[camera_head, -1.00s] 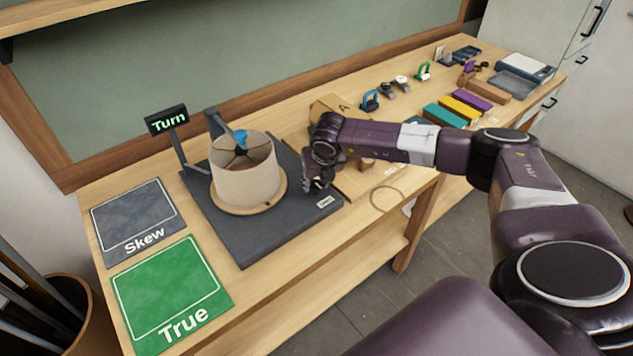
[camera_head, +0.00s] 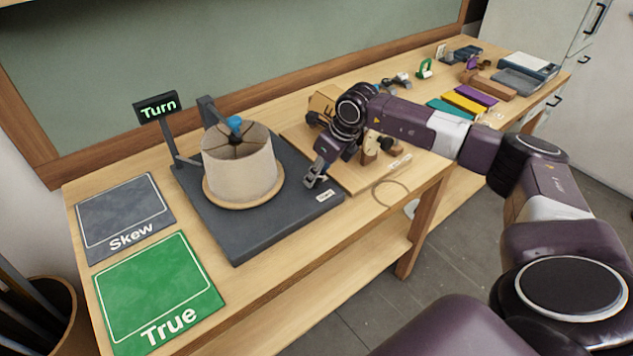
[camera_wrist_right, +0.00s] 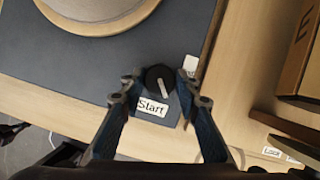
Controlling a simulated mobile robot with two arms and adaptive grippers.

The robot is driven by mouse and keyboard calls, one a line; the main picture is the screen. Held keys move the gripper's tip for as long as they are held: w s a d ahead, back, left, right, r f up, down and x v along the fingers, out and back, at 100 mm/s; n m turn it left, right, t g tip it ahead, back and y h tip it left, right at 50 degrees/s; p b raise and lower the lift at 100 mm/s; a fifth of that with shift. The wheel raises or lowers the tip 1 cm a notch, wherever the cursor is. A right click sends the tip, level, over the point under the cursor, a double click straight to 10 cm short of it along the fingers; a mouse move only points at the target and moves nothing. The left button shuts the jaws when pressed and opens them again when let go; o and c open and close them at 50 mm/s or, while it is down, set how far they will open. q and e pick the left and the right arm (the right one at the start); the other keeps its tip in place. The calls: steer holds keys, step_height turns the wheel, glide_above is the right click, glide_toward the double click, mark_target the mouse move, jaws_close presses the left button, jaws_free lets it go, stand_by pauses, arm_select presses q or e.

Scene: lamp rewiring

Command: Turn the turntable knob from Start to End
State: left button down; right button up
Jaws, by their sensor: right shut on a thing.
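The dark turntable base (camera_head: 245,238) lies on the bench with a round wooden disc (camera_head: 216,199) and a beige lampshade (camera_head: 240,165) on it. The black turntable knob (camera_wrist_right: 160,78) with a pale pointer line is at the base's corner. A white "Start" label (camera_wrist_right: 152,107) is beside it, and the pointer slants toward the label's right side. A second white label (camera_wrist_right: 190,63) is partly covered by a finger, its text unreadable. My right gripper (camera_head: 314,177) is shut on the knob, one finger on each side in the right wrist view (camera_wrist_right: 160,78). My left gripper is out of view.
A display reading "Turn" (camera_head: 157,107) stands behind the base. A grey "Skew" mat (camera_head: 124,212) and green "True" mat (camera_head: 155,290) lie to the left. A wooden board (camera_head: 362,185) with parts and a cardboard box (camera_head: 322,103) are close to my right gripper.

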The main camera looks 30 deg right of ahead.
steer(key=n+y+b, duration=0.1)
steer(key=n+b, duration=0.1)
steer(key=n, duration=0.1)
steer(key=shift+w+d+f+n+g, duration=0.1)
steer(key=shift+n+g, duration=0.3)
steer(key=n+g+y+b, duration=0.1)
steer(key=n+b, duration=0.1)
steer(key=n, duration=0.1)
steer(key=shift+w+n, duration=0.1)
steer(key=shift+n, duration=0.2)
steer(key=n+b, duration=0.1)
steer(key=n, duration=0.1)
steer(key=n+g+b, duration=0.1)
steer(key=n, duration=0.1)
steer(key=shift+w+d+n+g+y, duration=0.1)
steer(key=shift+n+g+y, duration=0.2)
steer(key=shift+y, duration=0.1)
steer(key=shift+n+g+b, duration=0.7)
steer(key=shift+n+g, duration=0.2)
steer(key=shift+n, duration=1.3)
steer(key=o, duration=1.1)
steer(key=shift+r, duration=0.2)
step_height(320, 180, up, 10)
steer(key=shift+f, duration=0.1)
